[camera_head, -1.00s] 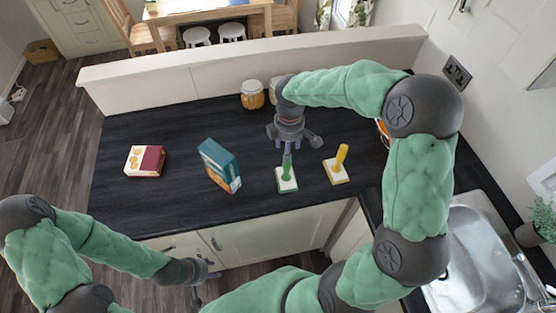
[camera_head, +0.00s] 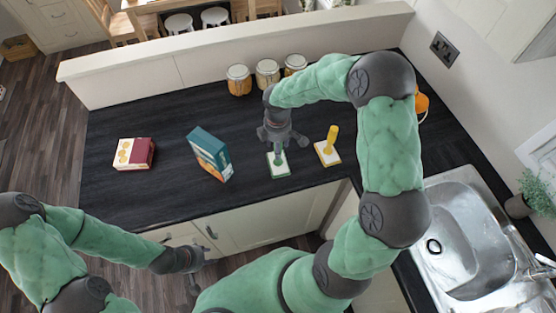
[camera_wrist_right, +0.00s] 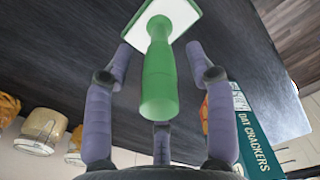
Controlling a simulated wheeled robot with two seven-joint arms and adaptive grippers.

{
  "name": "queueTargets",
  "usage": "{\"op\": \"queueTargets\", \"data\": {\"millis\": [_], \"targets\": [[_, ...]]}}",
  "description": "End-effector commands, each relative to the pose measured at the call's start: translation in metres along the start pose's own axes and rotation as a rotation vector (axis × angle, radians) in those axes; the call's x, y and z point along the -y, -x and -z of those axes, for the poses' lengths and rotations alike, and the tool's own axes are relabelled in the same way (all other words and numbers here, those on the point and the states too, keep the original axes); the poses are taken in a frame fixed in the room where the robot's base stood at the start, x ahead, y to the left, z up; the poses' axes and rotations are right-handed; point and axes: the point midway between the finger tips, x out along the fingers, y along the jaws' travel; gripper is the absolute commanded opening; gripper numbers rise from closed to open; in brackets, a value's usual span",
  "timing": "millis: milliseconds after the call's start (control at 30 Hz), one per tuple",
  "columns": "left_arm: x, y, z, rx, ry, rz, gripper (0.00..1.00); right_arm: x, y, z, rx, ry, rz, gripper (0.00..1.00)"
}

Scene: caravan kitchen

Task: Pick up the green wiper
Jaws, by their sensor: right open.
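The green wiper (camera_head: 279,168), a green handle on a white pad with a green edge, stands upright on the dark counter. My right gripper (camera_head: 279,146) is above it, pointing down, and covers the top of the handle. In the right wrist view the green wiper (camera_wrist_right: 160,75) has its handle between the spread fingers of my right gripper (camera_wrist_right: 160,62). Gaps show between handle and fingers, so it is open and not gripping. My left gripper (camera_head: 193,278) hangs low in front of the cabinets, away from the counter; its fingers are too unclear to judge.
A yellow-handled wiper (camera_head: 328,150) stands close to the right. A teal cracker box (camera_head: 209,153) stands to the left, with a red and cream box (camera_head: 134,154) farther left. Several jars (camera_head: 239,81) line the back wall. The sink (camera_head: 465,240) is at right.

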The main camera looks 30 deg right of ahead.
Motion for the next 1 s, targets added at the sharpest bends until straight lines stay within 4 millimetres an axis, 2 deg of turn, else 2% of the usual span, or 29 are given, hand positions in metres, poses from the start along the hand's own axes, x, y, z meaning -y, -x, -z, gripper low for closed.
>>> {"op": "queueTargets", "data": {"millis": [100, 333, 367, 500, 567, 1000], "targets": [[0.0002, -0.0007, 0.0001, 0.0, 0.0, 0.0, 0.4, 0.0001, -0.0087, -0.0002, 0.0, -0.002, 0.001, 0.56], [0.0002, -0.0006, 0.0001, 0.0, 0.0, 0.0, 0.4, -0.0002, -0.0096, 0.0001, -0.001, -0.002, -0.001, 0.56], [0.0002, -0.0006, 0.0001, 0.0, 0.0, 0.0, 0.4, -0.0002, -0.0096, 0.0001, -0.001, -0.002, -0.001, 0.53], [0.0002, -0.0006, 0.0001, 0.0, 0.0, 0.0, 0.4, -0.0002, -0.0095, 0.0001, -0.001, -0.001, -0.001, 0.13], [0.0002, -0.0006, 0.0001, 0.0, 0.0, 0.0, 0.4, -0.0001, -0.0095, 0.0001, -0.001, -0.001, -0.001, 0.0], [0.0001, -0.0004, 0.0001, 0.0, 0.0, 0.0, 0.4, -0.0007, -0.0045, 0.0003, -0.001, -0.001, -0.002, 0.0]]}}
